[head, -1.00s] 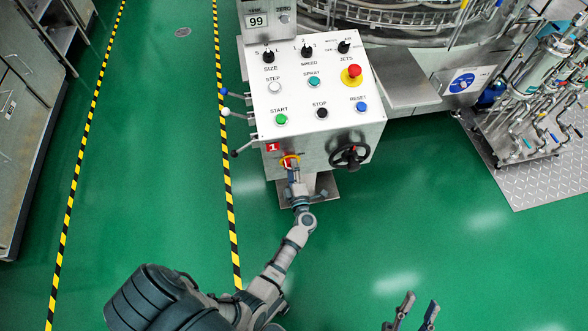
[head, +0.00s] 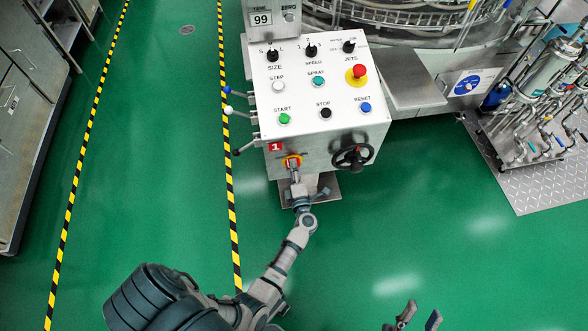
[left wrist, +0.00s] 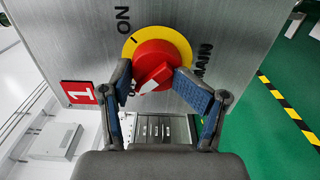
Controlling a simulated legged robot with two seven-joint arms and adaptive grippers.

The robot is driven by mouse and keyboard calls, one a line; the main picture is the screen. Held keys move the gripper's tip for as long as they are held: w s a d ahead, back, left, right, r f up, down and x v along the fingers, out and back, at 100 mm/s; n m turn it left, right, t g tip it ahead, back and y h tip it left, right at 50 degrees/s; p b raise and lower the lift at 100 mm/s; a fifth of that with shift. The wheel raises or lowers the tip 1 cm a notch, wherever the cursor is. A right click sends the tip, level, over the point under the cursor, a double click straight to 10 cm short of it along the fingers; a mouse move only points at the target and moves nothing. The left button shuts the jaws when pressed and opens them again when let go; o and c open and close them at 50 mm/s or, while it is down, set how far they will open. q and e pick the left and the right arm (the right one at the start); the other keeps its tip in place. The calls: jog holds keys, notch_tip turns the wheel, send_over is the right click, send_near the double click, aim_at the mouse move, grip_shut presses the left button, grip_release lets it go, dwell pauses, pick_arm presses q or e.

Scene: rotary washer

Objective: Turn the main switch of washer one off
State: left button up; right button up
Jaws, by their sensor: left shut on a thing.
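The main switch is a red knob (left wrist: 157,62) on a yellow ring (left wrist: 181,42) on the front of the panel marked 1; its ring also shows in the head view (head: 292,159). My left gripper (left wrist: 156,82) is shut on the knob, with a blue-padded finger on either side; it also shows in the head view (head: 294,168). The knob's white mark points down-left in the wrist view, away from the ON lettering (left wrist: 123,20). Lettering by the left finger is mostly hidden. My right gripper (head: 420,314) is open and empty at the bottom of the head view.
Buttons and selectors cover the white top panel (head: 300,100). A black handwheel (head: 352,157) is right of the switch, and levers (head: 240,112) stick out on the left. A pipe stand (head: 535,110) is at right. Green floor in front is clear.

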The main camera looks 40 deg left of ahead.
pick_arm(q)
jog(key=o, duration=1)
jog(key=shift+w+r, duration=0.25)
jog(key=shift+r, duration=0.15)
jog(key=shift+o, duration=0.2)
jog(key=shift+f, duration=0.1)
jog(key=shift+d, duration=0.1)
jog(key=v, duration=0.7)
jog(key=shift+s+d, duration=0.15)
jog(key=shift+s, duration=0.05)
jog(key=shift+f, duration=0.15)
